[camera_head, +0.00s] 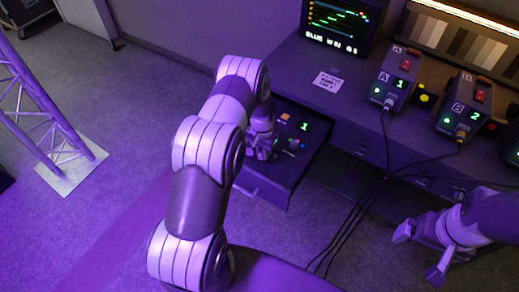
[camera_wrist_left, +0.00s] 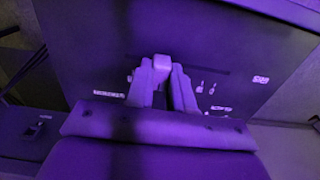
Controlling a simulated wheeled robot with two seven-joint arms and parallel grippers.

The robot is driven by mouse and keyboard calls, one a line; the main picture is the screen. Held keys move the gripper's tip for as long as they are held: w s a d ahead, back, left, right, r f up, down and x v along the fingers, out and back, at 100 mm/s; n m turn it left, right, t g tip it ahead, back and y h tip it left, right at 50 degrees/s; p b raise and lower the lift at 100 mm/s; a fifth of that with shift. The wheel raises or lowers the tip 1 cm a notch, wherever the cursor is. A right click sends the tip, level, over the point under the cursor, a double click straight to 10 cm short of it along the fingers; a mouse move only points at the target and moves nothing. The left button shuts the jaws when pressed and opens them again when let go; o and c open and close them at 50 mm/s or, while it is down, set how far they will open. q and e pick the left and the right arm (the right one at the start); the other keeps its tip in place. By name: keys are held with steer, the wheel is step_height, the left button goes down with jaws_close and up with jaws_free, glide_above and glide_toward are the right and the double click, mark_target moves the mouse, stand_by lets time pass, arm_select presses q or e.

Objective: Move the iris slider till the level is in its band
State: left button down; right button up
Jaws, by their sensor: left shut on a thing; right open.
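A control panel (camera_head: 268,188) with small coloured knobs and green readouts sits in a pulled-out drawer below the desk. My left gripper (camera_head: 262,152) is over its left part; the arm hides much of that side. In the left wrist view my left gripper (camera_wrist_left: 165,82) is shut on a pale slider cap (camera_wrist_left: 162,61), which I take to be the iris slider. A dark slot runs sideways beside it. A monitor (camera_head: 338,22) at the top shows green traces with orange and red marks; I cannot read the level against its band. My right gripper (camera_head: 422,258) is open and empty at lower right.
Two boxes, A (camera_head: 395,80) and B (camera_head: 463,108), stand on the desk with red switches and green numbers. Black cables (camera_head: 385,165) hang from them between my arms. A truss (camera_head: 45,115) stands at left. The floor between is clear.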

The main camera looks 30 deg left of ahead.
mark_target(261, 151)
arm_select(q)
steer(key=c, duration=1)
jaws_free()
steer(key=shift+a+f, duration=0.1)
steer(key=shift+a, duration=0.05)
step_height(261, 151, up, 13)
steer(key=b, duration=0.1)
steer(key=shift+f, duration=0.15)
steer(key=s+d+r, duration=0.5)
steer(key=s, duration=0.5)
steer(key=s+d+r+t, duration=0.1)
steer(key=s+d+r, duration=0.4)
steer(key=s, duration=0.4)
steer(key=shift+s+d+n, duration=0.25)
steer(key=shift+s+n, duration=0.1)
steer(key=shift+n, duration=0.05)
